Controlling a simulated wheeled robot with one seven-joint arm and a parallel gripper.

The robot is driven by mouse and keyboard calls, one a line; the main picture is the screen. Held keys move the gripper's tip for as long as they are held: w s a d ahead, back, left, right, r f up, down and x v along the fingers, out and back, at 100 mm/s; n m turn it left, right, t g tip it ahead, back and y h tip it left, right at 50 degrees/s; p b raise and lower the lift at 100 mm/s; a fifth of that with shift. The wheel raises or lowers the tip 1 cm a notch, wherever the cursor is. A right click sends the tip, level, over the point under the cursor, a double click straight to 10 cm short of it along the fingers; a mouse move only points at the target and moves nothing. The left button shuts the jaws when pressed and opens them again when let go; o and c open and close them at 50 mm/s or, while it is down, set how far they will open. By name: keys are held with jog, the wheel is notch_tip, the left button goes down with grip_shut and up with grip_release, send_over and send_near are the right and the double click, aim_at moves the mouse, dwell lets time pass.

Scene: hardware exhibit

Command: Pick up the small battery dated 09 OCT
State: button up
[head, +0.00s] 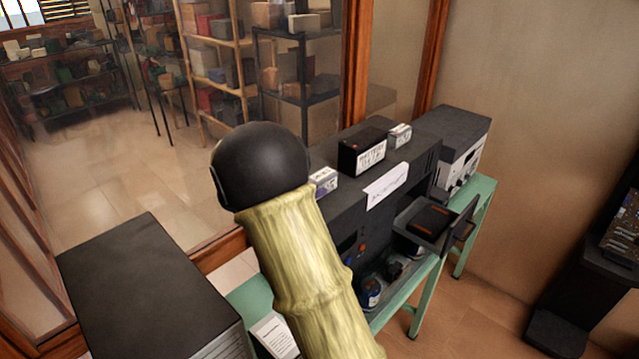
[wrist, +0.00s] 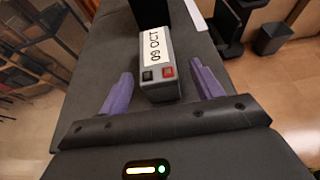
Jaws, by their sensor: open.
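The small grey battery marked 09 OCT (wrist: 160,62) stands on a dark top in the wrist view. Its white label reads sideways, and a black and a red terminal are on its near end. My gripper (wrist: 162,76) is open, with one purple finger on each side of the battery and visible gaps between. In the head view, a small battery (head: 323,181), partly hidden by my arm, appears to be the same one. My gripper is hidden there.
A larger black battery (head: 362,151) stands just beyond it, and another small battery (head: 400,136) is farther right. They sit on a dark cabinet with a paper label (head: 387,187) on its front. A grey device (head: 462,150) is at the right end. A glass partition stands behind.

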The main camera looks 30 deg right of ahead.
aim_at(327, 178)
jog(key=shift+d, duration=0.1)
jog(key=shift+w+d+p, duration=0.1)
jog(key=shift+d+p, duration=0.15)
jog(key=shift+p, duration=0.2)
jog(key=p+x, duration=0.3)
jog(key=x, duration=0.1)
jog(key=shift+r, duration=0.15)
jog(key=shift+w+d+f, duration=0.15)
jog(key=shift+d+f, duration=0.05)
jog(key=shift+f, duration=0.1)
jog(key=shift+r, duration=0.1)
grip_shut()
